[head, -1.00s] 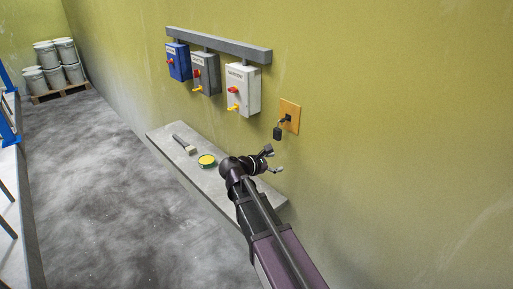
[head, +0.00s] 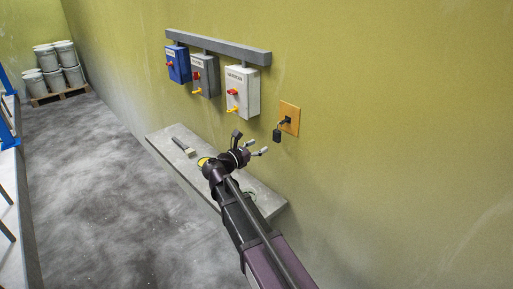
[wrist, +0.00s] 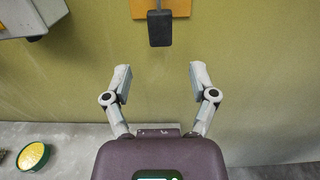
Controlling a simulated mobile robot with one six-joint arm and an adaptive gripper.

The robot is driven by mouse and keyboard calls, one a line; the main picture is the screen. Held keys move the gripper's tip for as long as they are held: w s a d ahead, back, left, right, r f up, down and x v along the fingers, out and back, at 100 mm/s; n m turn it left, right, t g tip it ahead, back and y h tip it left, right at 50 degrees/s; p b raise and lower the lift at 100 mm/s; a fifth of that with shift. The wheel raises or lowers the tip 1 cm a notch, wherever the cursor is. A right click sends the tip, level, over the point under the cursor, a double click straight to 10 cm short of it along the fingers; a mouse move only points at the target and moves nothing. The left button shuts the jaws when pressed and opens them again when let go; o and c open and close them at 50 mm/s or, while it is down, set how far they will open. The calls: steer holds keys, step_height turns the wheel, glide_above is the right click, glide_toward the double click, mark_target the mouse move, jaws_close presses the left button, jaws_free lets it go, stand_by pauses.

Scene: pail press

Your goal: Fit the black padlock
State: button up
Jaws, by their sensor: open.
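The black padlock (head: 277,135) hangs from a hook on an orange-brown wooden board (head: 289,117) on the wall, right of the switch boxes. In the wrist view the padlock (wrist: 160,28) hangs at the top centre, beyond my open fingers. My gripper (head: 252,144) is open and empty, left of the padlock and slightly below it in the head view; in the wrist view its fingertips (wrist: 157,72) are apart with only wall between them. Three switch boxes are on the wall: blue (head: 178,64), grey (head: 204,75) and white (head: 243,90), each with a red knob and a yellow part.
A grey shelf (head: 267,203) runs along the wall below, bearing a brush (head: 184,146) and a green-rimmed tin of yellow stuff (wrist: 33,156), partly hidden by my arm in the head view. A grey rail (head: 218,46) is above the boxes. Pails (head: 58,65) stand far left.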

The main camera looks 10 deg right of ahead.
mark_target(275, 136)
steer(key=shift+x, duration=4.4)
jaws_close()
steer(key=shift+r, duration=0.2)
step_height(275, 136, up, 7)
steer(key=p, duration=0.7)
steer(key=shift+p, duration=0.3)
